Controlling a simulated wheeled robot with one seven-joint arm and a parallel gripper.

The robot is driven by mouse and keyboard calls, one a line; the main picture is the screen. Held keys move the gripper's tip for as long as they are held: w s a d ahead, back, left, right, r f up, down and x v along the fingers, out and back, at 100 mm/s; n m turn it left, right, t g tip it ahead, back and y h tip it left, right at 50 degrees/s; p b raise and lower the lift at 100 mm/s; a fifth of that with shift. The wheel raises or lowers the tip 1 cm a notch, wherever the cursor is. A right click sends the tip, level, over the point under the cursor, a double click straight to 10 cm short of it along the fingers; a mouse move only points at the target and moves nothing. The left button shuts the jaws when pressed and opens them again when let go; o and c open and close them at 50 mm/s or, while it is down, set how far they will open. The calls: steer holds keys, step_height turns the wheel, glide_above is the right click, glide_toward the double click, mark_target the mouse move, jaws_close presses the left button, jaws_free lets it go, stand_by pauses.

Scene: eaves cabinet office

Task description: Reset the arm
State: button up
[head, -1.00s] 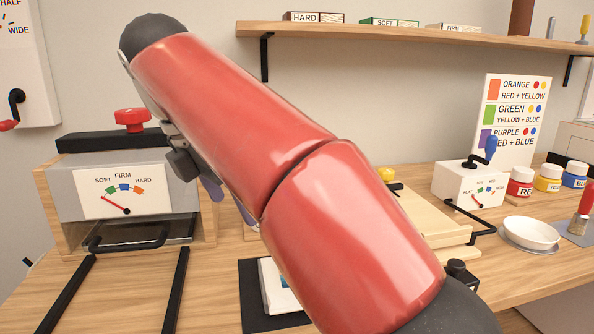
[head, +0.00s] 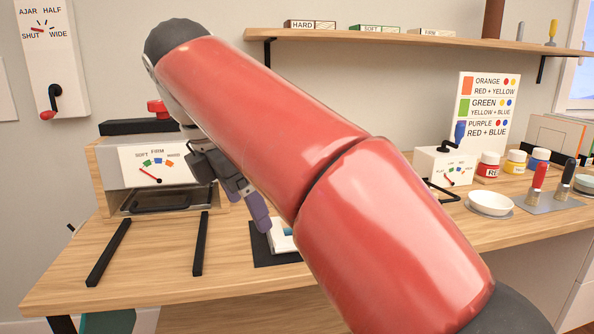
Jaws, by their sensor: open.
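My red arm crosses the middle of the head view from the lower right to the upper left. My gripper (head: 254,207) hangs behind the arm, with its purple-grey fingers pointing down over the bench. It is open, and I see nothing between the fingers. The arm hides part of the gripper and much of the bench middle. A press-like box with a SOFT, FIRM, HARD dial (head: 158,166) stands left of the gripper. A dark mat (head: 268,252) with a white and blue item (head: 281,238) lies beyond and below the fingertips.
Two black rails (head: 108,252) lie on the wooden bench (head: 150,265) at left. A white dial box (head: 446,166), paint jars (head: 488,166), a white bowl (head: 490,202) and brushes (head: 539,182) stand at right. A shelf (head: 420,40) and a wall crank panel (head: 50,60) are behind.

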steer(key=s+d+f+m+y, duration=0.1)
steer(key=s+d+f+m, duration=0.1)
steer(key=d+f+m, duration=0.5)
steer(key=s+d+f+m+y, duration=0.1)
steer(key=s+d+f+m, duration=0.15)
steer(key=d+m, duration=0.5)
steer(key=s+d+f+m+t, duration=0.1)
steer(key=s+d+f+m, duration=0.3)
steer(key=f, duration=0.3)
steer(key=s+d+f+m+t, duration=0.1)
steer(key=s+d+f+m, duration=0.3)
steer(key=f+m, duration=0.2)
steer(key=shift+s+d+f+t+y, duration=0.3)
steer(key=shift+s+f+y, duration=0.1)
steer(key=shift+f, duration=0.1)
steer(key=shift+w+m, duration=0.1)
steer(key=shift+m, duration=0.15)
